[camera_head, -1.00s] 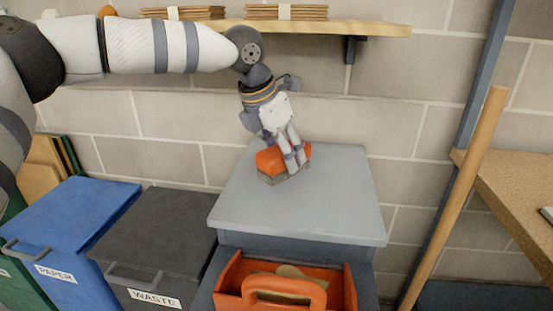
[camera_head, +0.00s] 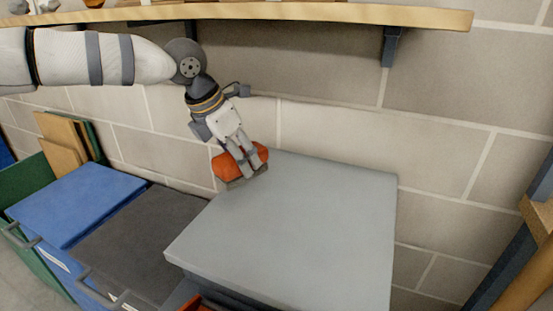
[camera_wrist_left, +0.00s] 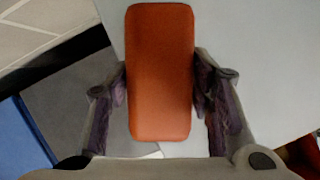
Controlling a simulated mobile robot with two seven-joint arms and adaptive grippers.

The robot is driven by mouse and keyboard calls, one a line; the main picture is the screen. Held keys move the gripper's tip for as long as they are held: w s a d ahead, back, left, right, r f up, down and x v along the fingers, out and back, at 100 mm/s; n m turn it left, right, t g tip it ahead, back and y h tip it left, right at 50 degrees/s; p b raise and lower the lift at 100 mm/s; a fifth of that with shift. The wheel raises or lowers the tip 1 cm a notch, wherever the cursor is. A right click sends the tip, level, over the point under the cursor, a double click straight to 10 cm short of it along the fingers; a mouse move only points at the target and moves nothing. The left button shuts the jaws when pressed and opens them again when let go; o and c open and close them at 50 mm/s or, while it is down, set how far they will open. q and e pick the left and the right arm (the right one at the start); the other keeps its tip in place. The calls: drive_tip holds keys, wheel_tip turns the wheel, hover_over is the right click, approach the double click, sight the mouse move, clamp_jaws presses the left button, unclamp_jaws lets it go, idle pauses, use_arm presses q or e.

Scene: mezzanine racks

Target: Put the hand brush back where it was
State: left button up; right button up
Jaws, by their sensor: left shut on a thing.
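The hand brush (camera_head: 229,166) has an orange, block-like body and a grey-brown underside. My left gripper (camera_head: 246,160) is shut on it, reaching down from above. In the left wrist view the brush (camera_wrist_left: 160,75) lies between the two fingers, its long orange face toward the camera. In the head view it appears at the back left edge of the grey cabinet top (camera_head: 300,225). I cannot tell whether its underside touches that top or is slightly above it. My right gripper is not in view.
A dark grey bin (camera_head: 130,245) and a blue bin (camera_head: 75,205) stand left of the cabinet. A wooden shelf (camera_head: 300,12) runs along the wall above my arm. An orange tote (camera_head: 199,304) shows at the bottom edge. The rest of the cabinet top is clear.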

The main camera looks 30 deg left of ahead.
use_arm(q)
drive_tip(key=w+d, duration=0.1)
drive_tip(key=w, duration=0.2)
drive_tip(key=w+d+b, duration=0.1)
drive_tip(key=w, duration=0.2)
drive_tip(key=w+d, duration=0.1)
drive_tip(key=w, duration=0.2)
drive_tip(key=shift+d+f+b, duration=0.1)
drive_tip(key=shift+f+b, duration=0.25)
drive_tip(key=shift+f, duration=0.05)
drive_tip(key=shift+w+d+f, duration=0.1)
drive_tip(key=shift+w+f, duration=0.15)
drive_tip(key=shift+f, duration=1.3)
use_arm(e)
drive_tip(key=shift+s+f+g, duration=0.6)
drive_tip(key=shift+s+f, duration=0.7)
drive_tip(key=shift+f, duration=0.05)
use_arm(q)
drive_tip(key=shift+f, duration=0.1)
drive_tip(key=o, duration=1.1)
drive_tip(key=shift+f, duration=0.1)
